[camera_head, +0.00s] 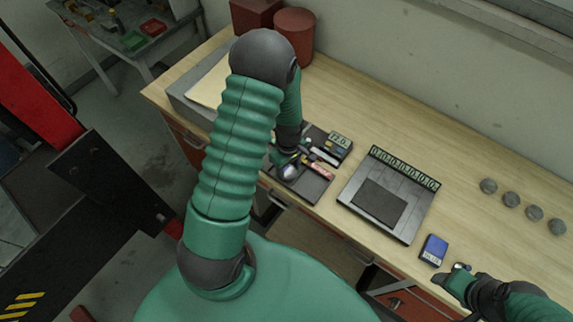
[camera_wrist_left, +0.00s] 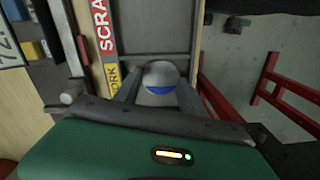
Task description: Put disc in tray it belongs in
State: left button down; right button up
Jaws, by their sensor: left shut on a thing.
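My left gripper (camera_head: 288,170) is over the dark divided tray (camera_head: 308,190) on the bench. In the left wrist view its fingers are shut on a silver disc (camera_wrist_left: 160,74) with a blue band on its lower edge. Below the disc is a grey tray compartment (camera_wrist_left: 152,28). A strip reading "SCRAP" (camera_wrist_left: 104,30) and "WORK" runs along the left of that compartment. I cannot tell whether the disc touches the tray floor. My right gripper (camera_head: 462,275) is at the bench's front edge near a blue box; its jaws are too small to read.
A grey plate with a row of digit displays (camera_head: 385,195) lies right of the tray. A small display (camera_head: 340,140) stands behind the tray. Several grey round pieces (camera_head: 511,199) sit at the right. A blue box (camera_head: 433,249) lies near the front edge.

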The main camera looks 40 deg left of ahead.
pick_arm(q)
jog(key=shift+w+f, duration=0.15)
jog(key=shift+w, duration=0.25)
jog(key=c, duration=1)
grip_release()
jog(key=shift+s, duration=0.1)
jog(key=shift+c, duration=0.2)
jog(key=shift+o, duration=0.5)
jog(key=shift+s+a+r, duration=0.15)
jog(key=shift+a+r, duration=0.05)
jog(key=shift+a, duration=0.05)
jog(key=shift+a+f, duration=0.1)
jog(key=shift+a, duration=0.5)
jog(key=shift+d, duration=0.1)
pick_arm(e)
jog(key=shift+w+a+f, duration=0.1)
jog(key=shift+w, duration=0.05)
